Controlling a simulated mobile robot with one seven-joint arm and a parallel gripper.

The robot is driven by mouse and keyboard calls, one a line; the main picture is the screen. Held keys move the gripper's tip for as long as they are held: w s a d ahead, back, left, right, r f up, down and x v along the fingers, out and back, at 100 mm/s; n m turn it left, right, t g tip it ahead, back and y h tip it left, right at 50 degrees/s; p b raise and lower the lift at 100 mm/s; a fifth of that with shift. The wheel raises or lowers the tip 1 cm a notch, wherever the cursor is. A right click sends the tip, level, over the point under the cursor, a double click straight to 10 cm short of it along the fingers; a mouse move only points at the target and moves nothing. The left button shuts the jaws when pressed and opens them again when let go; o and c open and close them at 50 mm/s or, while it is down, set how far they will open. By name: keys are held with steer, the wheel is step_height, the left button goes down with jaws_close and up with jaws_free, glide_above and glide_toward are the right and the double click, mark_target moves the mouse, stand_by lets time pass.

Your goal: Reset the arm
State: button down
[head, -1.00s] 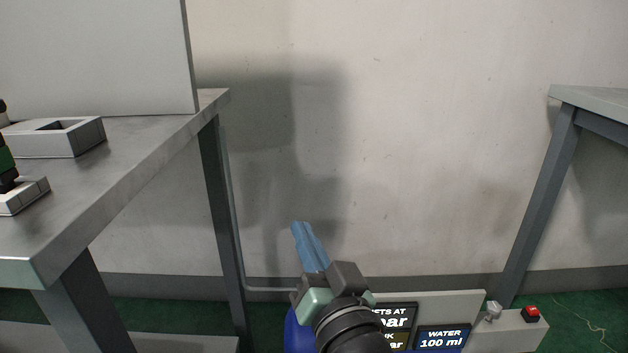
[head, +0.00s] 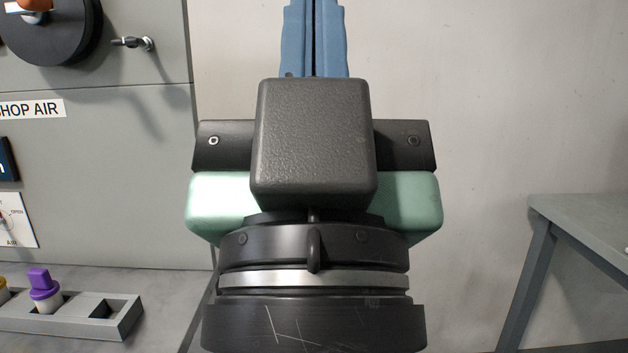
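My gripper (head: 314,40) is raised close in front of the head camera and fills the middle of the view. Its two blue fingers point up and lie side by side, with no open space between them. Nothing shows between the fingers. The dark grey block, the pale green sides and the black and silver wrist of my arm are below them and hide the wall behind.
A grey panel (head: 110,190) with a black wheel (head: 50,30) stands at left. On the left table (head: 160,300), a grey holder (head: 125,320) has a purple-capped item (head: 42,290) and an empty square hole. Another table (head: 585,220) stands at right. Bare wall lies between.

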step_height(320, 180, up, 24)
steer(key=p, duration=2.1)
steer(key=shift+a+f, duration=0.1)
